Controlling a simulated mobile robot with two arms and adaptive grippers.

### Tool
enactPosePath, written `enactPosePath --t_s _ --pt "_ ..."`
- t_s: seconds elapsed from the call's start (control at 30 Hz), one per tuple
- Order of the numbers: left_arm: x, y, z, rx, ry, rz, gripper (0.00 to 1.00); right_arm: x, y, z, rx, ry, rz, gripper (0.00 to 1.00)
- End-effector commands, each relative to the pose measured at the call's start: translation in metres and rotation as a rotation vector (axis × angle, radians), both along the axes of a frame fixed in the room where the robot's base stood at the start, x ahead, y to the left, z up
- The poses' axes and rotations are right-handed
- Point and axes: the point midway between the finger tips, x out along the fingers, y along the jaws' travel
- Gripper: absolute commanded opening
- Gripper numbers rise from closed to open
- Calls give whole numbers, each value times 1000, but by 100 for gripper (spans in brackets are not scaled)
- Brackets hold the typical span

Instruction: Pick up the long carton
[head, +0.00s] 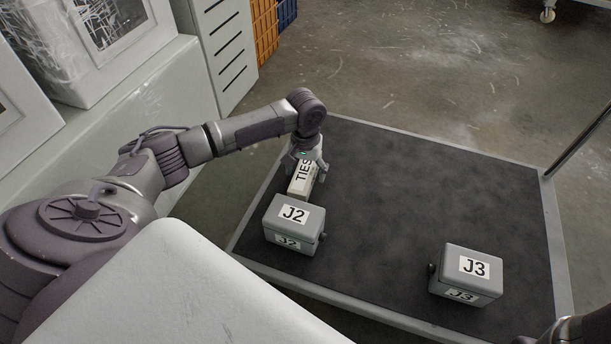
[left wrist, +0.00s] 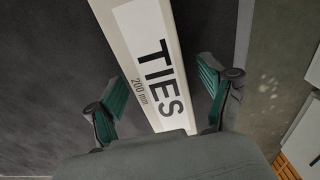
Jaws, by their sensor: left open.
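The long carton (head: 301,181) is a narrow pale box lettered TIES, lying on the dark platform just behind the J2 box. In the left wrist view the carton (left wrist: 145,42) runs from the top edge down between my fingers. My left gripper (head: 308,168) is over the carton from above. The left wrist view shows its green-padded fingers (left wrist: 163,100) open, one on each side of the carton, with a gap visible on both sides.
A grey J2 box (head: 294,225) stands close in front of the carton. A grey J3 box (head: 466,275) stands at the front right. The dark platform (head: 430,190) has a pale raised rim and is clear in the middle and back. White cabinets (head: 150,95) stand at the left.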

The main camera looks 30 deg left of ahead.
Motion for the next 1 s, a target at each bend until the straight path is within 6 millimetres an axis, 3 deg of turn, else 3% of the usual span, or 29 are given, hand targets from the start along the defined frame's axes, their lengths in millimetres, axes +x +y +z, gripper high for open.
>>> enactPosePath --t_s 0.13,0.53,0.77,0.93,1.0 --pt "0 0 1 0 0 0 80 0 0 1 0 1 0 100" --pt "0 0 1 0 1 0 13 0 0 1 0 0 0 100" --pt "0 0 2 0 0 0 12 0 0 1 0 -1 0 100" --pt "0 0 14 0 0 0 12 0 0 10 2 -2 2 100" --pt "0 0 25 -1 0 0 12 14 -1 8 3 40 1 100"
